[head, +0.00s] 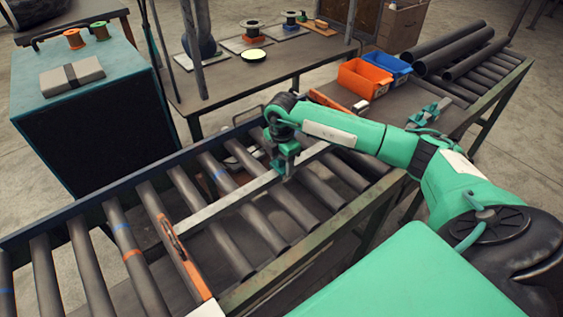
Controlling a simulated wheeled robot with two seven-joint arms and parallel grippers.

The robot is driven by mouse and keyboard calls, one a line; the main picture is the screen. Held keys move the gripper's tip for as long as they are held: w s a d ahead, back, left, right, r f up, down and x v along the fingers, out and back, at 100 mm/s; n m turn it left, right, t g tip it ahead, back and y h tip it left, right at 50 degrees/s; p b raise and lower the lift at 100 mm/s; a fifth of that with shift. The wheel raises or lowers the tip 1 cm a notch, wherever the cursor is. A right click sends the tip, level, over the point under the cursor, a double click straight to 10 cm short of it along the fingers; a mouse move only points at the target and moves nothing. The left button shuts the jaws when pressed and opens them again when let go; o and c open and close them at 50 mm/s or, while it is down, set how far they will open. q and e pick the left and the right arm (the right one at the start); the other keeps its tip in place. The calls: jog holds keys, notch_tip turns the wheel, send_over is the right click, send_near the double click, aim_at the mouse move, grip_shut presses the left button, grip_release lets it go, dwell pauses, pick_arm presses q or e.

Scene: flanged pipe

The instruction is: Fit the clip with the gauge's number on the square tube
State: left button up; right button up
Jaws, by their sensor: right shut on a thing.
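The pale square tube (228,202) lies slantwise above the conveyor rollers, between two orange-edged crosspieces, one near (183,258) and one far (322,99). My right gripper (284,168) is at the tube, towards its far end, pointing down. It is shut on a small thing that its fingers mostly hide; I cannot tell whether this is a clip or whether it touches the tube. No gauge number can be read in this view. My left gripper is not in view.
An orange bin (362,82) and a blue bin (392,68) stand at the back right, by dark pipes (450,48). A teal cabinet (85,95) stands left. A back table (215,97) holds spools. The rollers at left are clear.

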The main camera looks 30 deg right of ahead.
jog(key=shift+f+b, duration=0.4)
jog(key=shift+f, duration=0.15)
jog(key=o, duration=1.1)
notch_tip(320, 180, up, 14)
jog(key=b, duration=0.3)
jog(key=shift+f, duration=0.1)
